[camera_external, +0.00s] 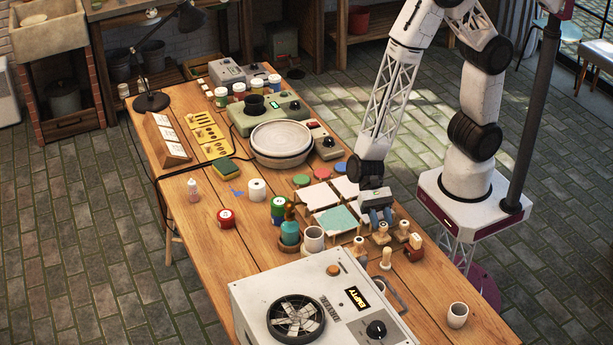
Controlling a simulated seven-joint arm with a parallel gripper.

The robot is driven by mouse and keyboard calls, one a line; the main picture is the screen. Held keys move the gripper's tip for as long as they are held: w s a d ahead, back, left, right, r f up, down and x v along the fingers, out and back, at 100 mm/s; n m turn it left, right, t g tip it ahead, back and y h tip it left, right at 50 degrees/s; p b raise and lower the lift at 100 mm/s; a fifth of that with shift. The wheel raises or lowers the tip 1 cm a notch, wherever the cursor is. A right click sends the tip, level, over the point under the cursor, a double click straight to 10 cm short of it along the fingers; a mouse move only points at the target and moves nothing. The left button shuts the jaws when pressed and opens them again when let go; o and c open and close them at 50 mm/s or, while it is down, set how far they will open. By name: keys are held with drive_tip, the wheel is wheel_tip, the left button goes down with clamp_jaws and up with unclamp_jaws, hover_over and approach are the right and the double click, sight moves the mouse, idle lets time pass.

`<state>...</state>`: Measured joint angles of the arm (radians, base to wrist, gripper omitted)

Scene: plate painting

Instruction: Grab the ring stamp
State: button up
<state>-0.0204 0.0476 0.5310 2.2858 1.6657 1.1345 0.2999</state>
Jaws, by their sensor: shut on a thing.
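The stamp stands upright at or very near the table surface. Other wooden stamps stand close by: one to the right (403,231), one in front (386,259), and one to the left (358,245). The stamp faces are hidden, so I cannot tell by pattern which one is the ring stamp.
White and green tiles (337,219) lie left of my gripper. A mug (314,239) and a teal bottle (290,226) stand further left. A large grey machine (318,300) fills the front. Another cup (457,315) is at front right. The wooden table (433,277) is bare between them.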

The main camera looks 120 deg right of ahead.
drive_tip(key=shift+r, duration=3.65)
